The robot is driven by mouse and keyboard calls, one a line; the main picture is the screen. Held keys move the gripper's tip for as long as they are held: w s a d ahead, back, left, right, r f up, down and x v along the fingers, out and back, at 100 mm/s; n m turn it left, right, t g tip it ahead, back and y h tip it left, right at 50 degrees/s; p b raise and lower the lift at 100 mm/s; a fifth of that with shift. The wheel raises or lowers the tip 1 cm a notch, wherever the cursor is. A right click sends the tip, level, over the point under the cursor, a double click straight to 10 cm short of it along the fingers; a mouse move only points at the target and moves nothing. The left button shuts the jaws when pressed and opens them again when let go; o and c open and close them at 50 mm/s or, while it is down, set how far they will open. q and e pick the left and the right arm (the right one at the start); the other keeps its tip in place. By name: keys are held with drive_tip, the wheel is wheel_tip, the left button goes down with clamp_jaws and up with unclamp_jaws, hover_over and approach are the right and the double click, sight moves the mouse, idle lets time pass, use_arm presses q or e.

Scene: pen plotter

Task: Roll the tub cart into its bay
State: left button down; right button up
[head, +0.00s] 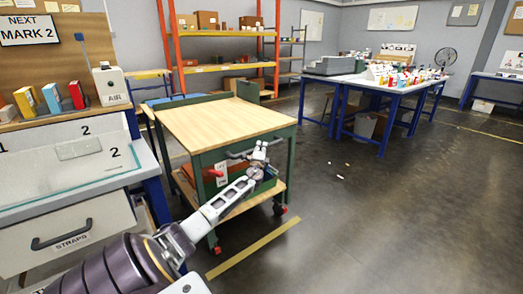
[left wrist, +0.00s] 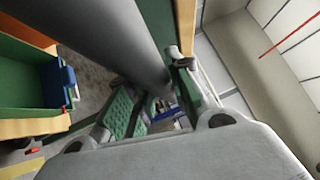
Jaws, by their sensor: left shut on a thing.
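The cart (head: 220,122) has a wooden top, a green frame and red-hubbed casters, and stands on the floor at centre-left. A green tub (left wrist: 22,88) sits on its lower shelf, beside something orange. A dark handle (head: 235,155) runs along the cart's near end. My left gripper (head: 258,158) is at the right part of this handle, shut on it. In the left wrist view the handle is a thick grey bar (left wrist: 125,38) running between the green-padded fingers. The gripper hides part of the handle and tub. My right gripper is out of view.
A yellow floor line (head: 240,248) lies in front of the cart. A workbench with a drawer (head: 75,232) stands close on the left. An orange shelf rack (head: 222,66) is behind; a blue-legged table (head: 385,88) stands back right. The floor to the right is mostly open.

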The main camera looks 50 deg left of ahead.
use_arm(q)
drive_tip(key=c, duration=1.7)
unclamp_jaws()
drive_tip(key=shift+s+a+r, duration=0.1)
drive_tip(key=shift+a+r, duration=0.1)
drive_tip(key=shift+a, duration=0.1)
drive_tip(key=o, duration=0.4)
drive_tip(key=shift+a+f, duration=0.1)
drive_tip(key=shift+f, duration=0.1)
drive_tip(key=shift+d, duration=0.2)
drive_tip(key=shift+d+f, duration=0.1)
drive_tip(key=shift+v, duration=0.9)
drive_tip(key=v, duration=1)
